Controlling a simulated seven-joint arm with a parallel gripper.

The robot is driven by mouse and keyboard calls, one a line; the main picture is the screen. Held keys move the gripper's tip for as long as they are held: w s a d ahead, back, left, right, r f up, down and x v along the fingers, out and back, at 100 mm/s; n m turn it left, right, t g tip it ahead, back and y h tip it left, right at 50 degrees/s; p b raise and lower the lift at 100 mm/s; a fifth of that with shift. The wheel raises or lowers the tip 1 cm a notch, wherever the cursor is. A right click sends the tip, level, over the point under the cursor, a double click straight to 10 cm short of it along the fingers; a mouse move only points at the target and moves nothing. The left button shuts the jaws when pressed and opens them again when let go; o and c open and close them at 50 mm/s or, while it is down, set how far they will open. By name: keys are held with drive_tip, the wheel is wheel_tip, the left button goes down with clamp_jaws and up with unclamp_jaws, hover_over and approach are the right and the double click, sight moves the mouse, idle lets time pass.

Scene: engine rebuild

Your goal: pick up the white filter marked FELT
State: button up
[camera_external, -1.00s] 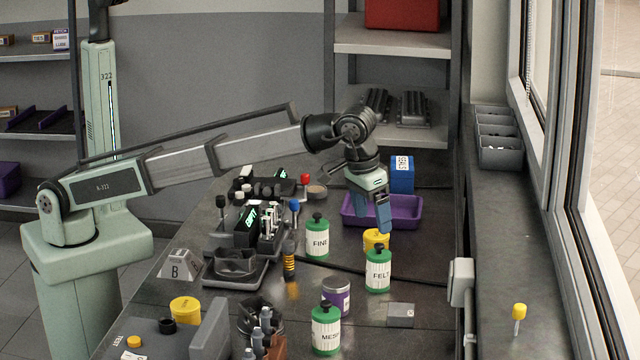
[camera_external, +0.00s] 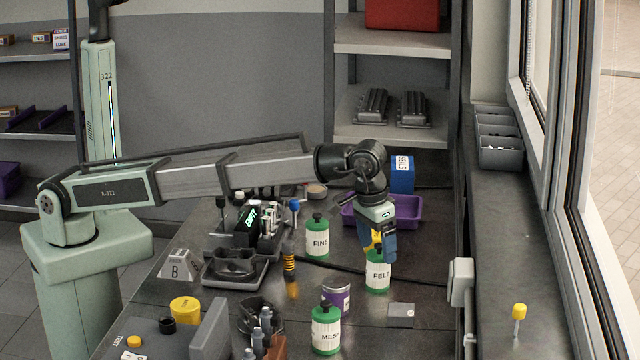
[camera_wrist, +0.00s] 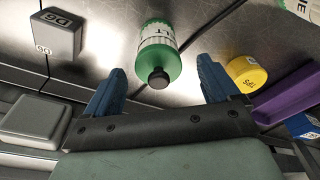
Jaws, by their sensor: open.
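The filter marked FELT (camera_external: 377,276) is a green canister with a white label and dark cap, upright on the bench; its cap is hidden behind my gripper in the outside view. My gripper (camera_external: 382,254) is pointing down, just above and over the top of this filter. In the wrist view the filter (camera_wrist: 157,45) lies ahead between the two blue fingers of my gripper (camera_wrist: 158,75), which are spread apart and empty. I cannot tell whether a finger touches the cap.
Similar green canisters marked FINE (camera_external: 317,240) and MESH (camera_external: 326,328) stand nearby. A yellow tub (camera_wrist: 246,74) and a purple tray (camera_external: 407,208) are close behind. A purple-labelled can (camera_external: 337,295) and a small grey block (camera_external: 401,313) are in front.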

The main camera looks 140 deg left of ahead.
sight(379, 253)
drive_tip(key=shift+w+a+f, duration=0.1)
drive_tip(key=shift+a+f, duration=0.1)
drive_tip(key=shift+f, duration=1.05)
drive_tip(key=shift+a+f, duration=0.15)
drive_tip(key=shift+f, duration=1.05)
drive_tip(key=c, duration=1.2)
